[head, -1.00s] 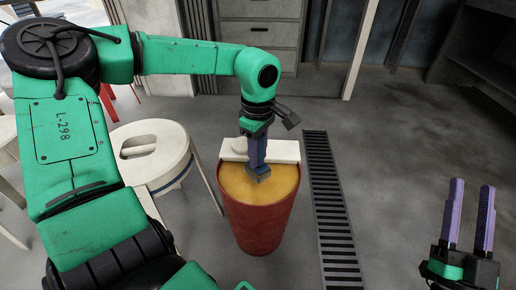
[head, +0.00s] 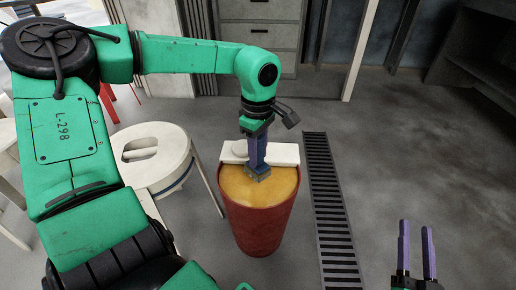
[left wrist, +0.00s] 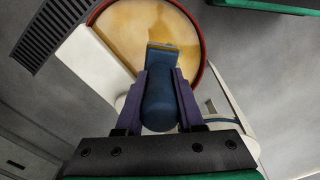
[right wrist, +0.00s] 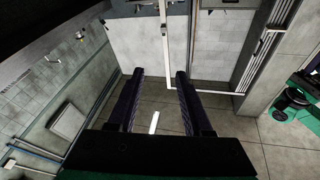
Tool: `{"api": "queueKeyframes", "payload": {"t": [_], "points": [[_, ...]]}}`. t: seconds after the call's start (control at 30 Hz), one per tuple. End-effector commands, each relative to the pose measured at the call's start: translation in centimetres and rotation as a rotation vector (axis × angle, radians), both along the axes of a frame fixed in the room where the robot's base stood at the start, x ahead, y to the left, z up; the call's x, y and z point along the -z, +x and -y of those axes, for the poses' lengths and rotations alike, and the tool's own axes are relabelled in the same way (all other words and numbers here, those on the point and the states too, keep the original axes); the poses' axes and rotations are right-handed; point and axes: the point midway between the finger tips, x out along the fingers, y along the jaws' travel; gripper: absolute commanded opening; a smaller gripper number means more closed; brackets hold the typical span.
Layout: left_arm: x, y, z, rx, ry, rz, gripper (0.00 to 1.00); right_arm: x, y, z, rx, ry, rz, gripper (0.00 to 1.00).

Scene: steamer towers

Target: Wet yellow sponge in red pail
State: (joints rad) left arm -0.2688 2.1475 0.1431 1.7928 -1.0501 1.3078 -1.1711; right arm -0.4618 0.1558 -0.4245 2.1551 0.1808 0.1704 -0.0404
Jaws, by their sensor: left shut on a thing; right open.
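The red pail (head: 255,225) stands on the floor in the head view, filled near the rim with an orange-yellow surface (head: 235,185). My left gripper (head: 257,160) points down over it. It is shut on a dark blue thing (left wrist: 160,100) with a rounded body and a squarish end (head: 259,174). That end is over or at the yellow surface; whether it dips in, I cannot tell. I cannot make out a separate yellow sponge. My right gripper (head: 416,225) is open and empty at the lower right, and its spread fingers show in the right wrist view (right wrist: 160,75).
A white bench or board (head: 285,153) lies right behind the pail's rim. A round white stool (head: 160,170) stands close on the left. A dark floor grate (head: 330,205) runs to the right of the pail. The floor further right is clear.

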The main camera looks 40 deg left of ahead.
Motion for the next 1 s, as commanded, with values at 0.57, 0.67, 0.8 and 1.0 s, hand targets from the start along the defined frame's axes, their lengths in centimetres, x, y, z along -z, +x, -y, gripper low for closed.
{"api": "queueKeyframes", "payload": {"t": [0.57,0.67,0.8,1.0], "points": [[-1.0,0.0,0.0,0.000,0.000,0.001,0.00,6.7,-2.2,-0.6,-0.026,-0.028,-0.203,0.50],[-1.1,0.0,0.0,0.000,0.000,0.001,0.00,7.7,-2.7,-0.7,-0.031,-0.033,-0.235,0.50],[-1.3,0.0,0.0,0.000,0.000,0.001,0.00,9.1,-3.5,-0.8,-0.038,-0.039,-0.281,0.50],[-1.6,0.0,0.0,0.000,0.000,0.001,0.00,11.5,-4.9,-0.9,-0.050,-0.052,-0.353,0.50]]}}
